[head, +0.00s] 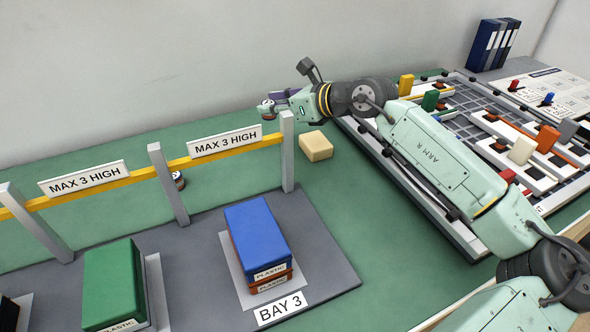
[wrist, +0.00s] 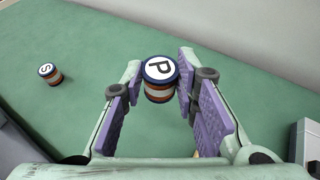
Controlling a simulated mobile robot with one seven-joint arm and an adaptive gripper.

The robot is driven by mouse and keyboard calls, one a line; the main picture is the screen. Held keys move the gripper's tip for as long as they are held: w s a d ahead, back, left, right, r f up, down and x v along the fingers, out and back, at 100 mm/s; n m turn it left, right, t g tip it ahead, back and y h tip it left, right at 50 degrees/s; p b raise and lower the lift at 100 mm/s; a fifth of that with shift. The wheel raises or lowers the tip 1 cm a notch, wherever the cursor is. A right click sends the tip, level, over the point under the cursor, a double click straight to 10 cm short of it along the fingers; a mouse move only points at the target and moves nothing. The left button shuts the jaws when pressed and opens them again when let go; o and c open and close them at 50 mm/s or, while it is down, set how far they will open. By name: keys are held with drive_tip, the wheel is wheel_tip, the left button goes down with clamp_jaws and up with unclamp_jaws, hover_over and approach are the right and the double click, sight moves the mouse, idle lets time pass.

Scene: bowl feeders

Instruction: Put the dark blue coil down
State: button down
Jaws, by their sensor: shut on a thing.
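The dark blue coil (wrist: 160,70) has a white top face with a black letter P. It sits between the fingertips of my gripper (wrist: 158,85) in the wrist view. White and reddish-brown bands show directly under its blue rim; I cannot tell whether these are separate pieces below it. My gripper's purple pads stand on either side, shut on the coil. In the head view my gripper (head: 272,107) is at the far side, beyond the end post of the yellow rail. The coil is small and partly hidden there.
A similar banded piece marked S (wrist: 50,74) stands on the green surface, apart from my gripper. The rail (head: 225,152) with MAX 3 HIGH signs runs left of it. A cream block (head: 316,146) lies near the end post (head: 287,150). Blue (head: 257,232) and green (head: 113,280) blocks occupy bays.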

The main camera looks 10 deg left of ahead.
sight(277, 153)
drive_tip(key=shift+f, duration=0.25)
wheel_tip(277, 153, down, 9)
drive_tip(key=p, duration=0.2)
drive_tip(key=shift+r+p, duration=0.1)
drive_tip(key=shift+p, duration=0.3)
drive_tip(key=shift+f, duration=0.3)
drive_tip(key=shift+f+b, duration=0.25)
drive_tip(key=shift+b, duration=0.05)
drive_tip(key=c, duration=1.3)
unclamp_jaws()
drive_tip(key=shift+r, duration=0.1)
drive_tip(key=shift+r, duration=0.15)
drive_tip(key=b+v, duration=0.3)
drive_tip(key=v, duration=0.9)
